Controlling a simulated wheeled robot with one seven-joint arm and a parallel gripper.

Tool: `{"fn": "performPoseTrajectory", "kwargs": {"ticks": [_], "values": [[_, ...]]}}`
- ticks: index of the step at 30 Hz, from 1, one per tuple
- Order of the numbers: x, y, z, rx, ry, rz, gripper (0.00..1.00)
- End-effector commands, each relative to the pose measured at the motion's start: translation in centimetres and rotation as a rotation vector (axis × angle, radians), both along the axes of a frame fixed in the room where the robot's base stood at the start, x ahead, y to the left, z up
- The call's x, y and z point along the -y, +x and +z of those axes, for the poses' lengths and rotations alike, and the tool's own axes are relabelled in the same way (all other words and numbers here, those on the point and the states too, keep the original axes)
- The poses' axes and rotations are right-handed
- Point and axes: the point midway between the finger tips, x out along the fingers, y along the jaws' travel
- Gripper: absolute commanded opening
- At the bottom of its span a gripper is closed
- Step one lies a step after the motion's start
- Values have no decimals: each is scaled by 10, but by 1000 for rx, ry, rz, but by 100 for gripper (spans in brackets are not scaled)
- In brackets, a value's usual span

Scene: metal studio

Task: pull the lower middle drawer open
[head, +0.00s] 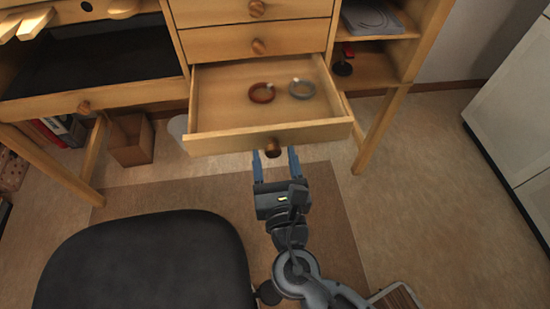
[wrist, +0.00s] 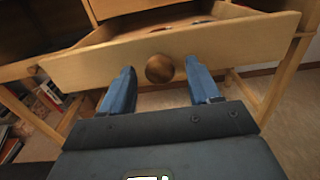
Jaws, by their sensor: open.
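The lower middle drawer (head: 225,100) of the wooden desk stands pulled out, with its inside showing in the head view. Its round wooden knob (head: 273,148) is on the front panel; the knob also shows in the wrist view (wrist: 159,68). My gripper (head: 275,152) is open, with its blue fingers on either side of the knob. In the wrist view the fingers (wrist: 160,75) look apart from the knob, with gaps on both sides. A red-brown ring (head: 262,93) and a grey ring (head: 301,88) lie in the drawer.
Closed drawers (head: 255,40) sit above the open one. A black chair seat (head: 145,265) is at the lower left. A wooden bin (head: 130,140) stands under the desk. A white cabinet (head: 520,110) is at the right. Floor (head: 420,190) is clear between cabinet and desk.

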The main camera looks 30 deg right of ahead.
Motion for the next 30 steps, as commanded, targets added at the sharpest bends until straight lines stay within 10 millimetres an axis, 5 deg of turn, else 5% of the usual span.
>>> {"fn": "performPoseTrajectory", "kwargs": {"ticks": [5,18,30], "values": [[-2,-5,0,-1,0,1,62],[-21,-66,-1,-2,0,1,62],[-24,-74,0,0,0,0,62]]}}
